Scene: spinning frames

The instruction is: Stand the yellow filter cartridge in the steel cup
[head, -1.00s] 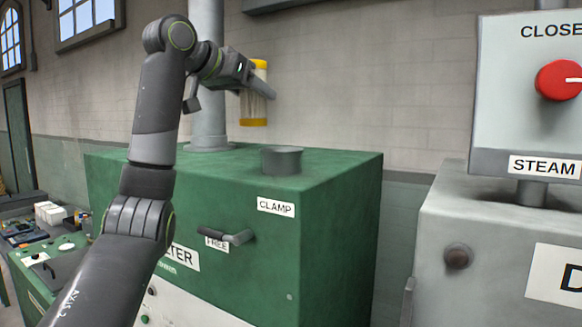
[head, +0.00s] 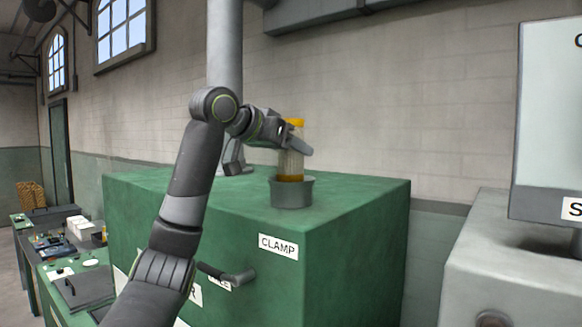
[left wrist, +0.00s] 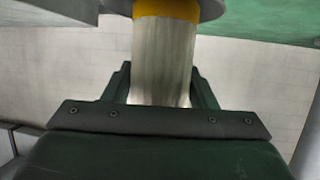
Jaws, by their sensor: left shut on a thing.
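The yellow filter cartridge (head: 290,161) is a pale pleated cylinder with yellow ends. It is about upright in my left gripper (head: 290,143), which is shut on its upper part. The steel cup (head: 292,194) stands on top of the green machine. The cartridge's lower yellow end is at the cup's mouth; I cannot tell how far inside it is. In the left wrist view the cartridge (left wrist: 163,60) runs up between the fingers, its yellow end overlapping the grey cup (left wrist: 209,9). My right gripper is not in view.
The green machine (head: 350,215) has a handle (head: 228,274) below the CLAMP label (head: 278,246). A grey pipe (head: 226,60) rises behind my left arm. A grey machine (head: 520,265) stands at the right, beyond a gap. A cluttered bench (head: 75,270) is at lower left.

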